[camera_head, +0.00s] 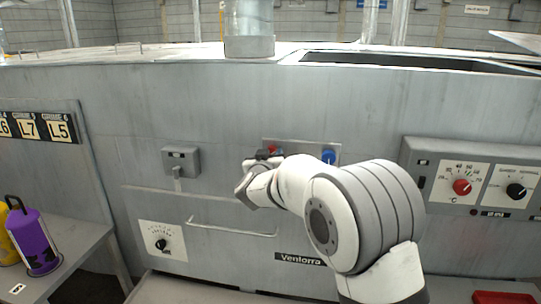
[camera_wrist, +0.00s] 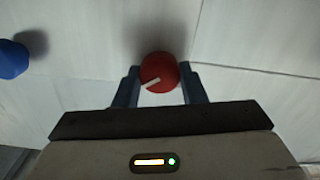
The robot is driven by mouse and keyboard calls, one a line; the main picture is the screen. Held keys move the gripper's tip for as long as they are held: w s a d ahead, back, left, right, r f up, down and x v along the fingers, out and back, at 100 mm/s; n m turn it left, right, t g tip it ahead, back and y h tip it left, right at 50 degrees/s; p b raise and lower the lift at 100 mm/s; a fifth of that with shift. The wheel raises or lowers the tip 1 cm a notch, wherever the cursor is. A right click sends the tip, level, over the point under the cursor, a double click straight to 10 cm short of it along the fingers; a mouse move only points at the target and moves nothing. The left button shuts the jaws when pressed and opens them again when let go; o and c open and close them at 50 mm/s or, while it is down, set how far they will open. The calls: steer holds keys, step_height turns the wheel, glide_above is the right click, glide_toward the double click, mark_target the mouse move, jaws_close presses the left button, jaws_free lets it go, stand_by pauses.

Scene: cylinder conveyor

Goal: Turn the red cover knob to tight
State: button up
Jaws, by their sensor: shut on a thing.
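The red cover knob (camera_wrist: 160,70) is round with a white pointer line, and sits on a pale panel in the wrist view. Its pointer runs toward the lower left in that view. My gripper (camera_wrist: 159,82) has one finger on each side of the knob and is shut on it. In the head view a small part of the red knob (camera_head: 273,149) shows above my gripper (camera_head: 264,155); the rest is hidden behind my gripper. Any marks for tight or loose cannot be made out.
A blue knob (camera_head: 328,156) sits just right of the red one; it also shows in the wrist view (camera_wrist: 13,59). A grey box (camera_head: 181,161) is to the left. A handle bar (camera_head: 232,229) and a black dial (camera_head: 161,244) are below. A control panel (camera_head: 476,183) is at right.

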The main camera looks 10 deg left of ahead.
steer(key=shift+m+b, duration=0.3)
steer(key=m+b, duration=0.5)
steer(key=m, duration=0.3)
steer(key=m+b, duration=0.6)
steer(key=m, duration=0.2)
steer(key=m+b, duration=0.6)
steer(key=m, duration=0.2)
steer(key=shift+d+f, duration=0.1)
steer(key=shift+f, duration=0.15)
stand_by(0.5)
steer(key=o, duration=1)
